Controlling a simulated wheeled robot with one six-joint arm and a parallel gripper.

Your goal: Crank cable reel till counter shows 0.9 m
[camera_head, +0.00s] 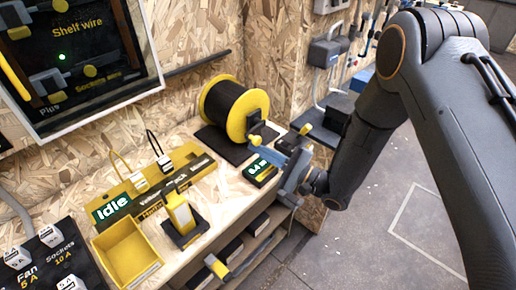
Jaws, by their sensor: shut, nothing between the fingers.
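The cable reel (234,107) has yellow flanges and a dark drum, and stands on a black base on the bench. Its crank shows as a dark arm with a yellow knob (255,140) at the reel's lower right. The counter (259,169) in front of the reel has a small green-lit display that seems to read 0.4 m; the digits are small. My gripper (272,153) is shut and empty, just right of the knob and above the counter. I cannot tell whether it touches the knob or crank.
A yellow bin (128,252), an Idle display (112,207) and a yellow upright device (180,212) stand on the bench to the left. A dark board with a white frame (80,60) is on the wall. The floor (400,200) at right is clear.

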